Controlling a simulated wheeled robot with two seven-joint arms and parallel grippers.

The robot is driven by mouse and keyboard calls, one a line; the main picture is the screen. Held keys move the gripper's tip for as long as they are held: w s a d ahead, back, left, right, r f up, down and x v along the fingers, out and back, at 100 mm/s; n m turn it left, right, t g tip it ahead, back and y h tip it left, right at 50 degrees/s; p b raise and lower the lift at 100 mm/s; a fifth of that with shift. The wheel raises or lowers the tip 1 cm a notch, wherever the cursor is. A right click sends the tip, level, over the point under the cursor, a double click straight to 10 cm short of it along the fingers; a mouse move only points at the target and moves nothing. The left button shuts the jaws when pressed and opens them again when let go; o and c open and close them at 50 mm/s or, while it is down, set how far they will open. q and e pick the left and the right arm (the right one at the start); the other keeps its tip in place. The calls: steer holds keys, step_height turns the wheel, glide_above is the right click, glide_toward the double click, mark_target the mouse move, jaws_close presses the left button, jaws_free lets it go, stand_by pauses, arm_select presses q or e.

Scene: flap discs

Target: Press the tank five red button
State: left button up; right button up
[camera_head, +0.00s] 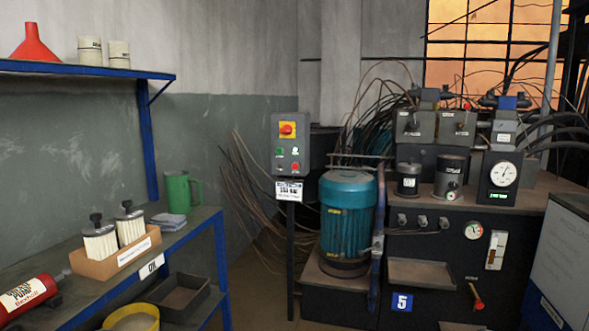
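A grey control box (290,145) stands on a dark post in the middle of the view. A small red button (295,167) sits at the lower right of its face. Above are a green button (279,152), a small white part (295,151), and a red rotary switch on a yellow plate (288,130). A white label (289,191) hangs below the box. A blue sign with a white 5 (402,301) is on the dark tank (430,225) to the right. Neither of my grippers shows, and nothing covers the buttons.
A blue-framed shelf (190,235) on the left holds a cardboard tray of filters (117,250), a green mug (178,191) and a red cylinder (25,297). A teal motor (346,220) stands right of the post. Loose cables hang behind. Some floor shows between shelf and post.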

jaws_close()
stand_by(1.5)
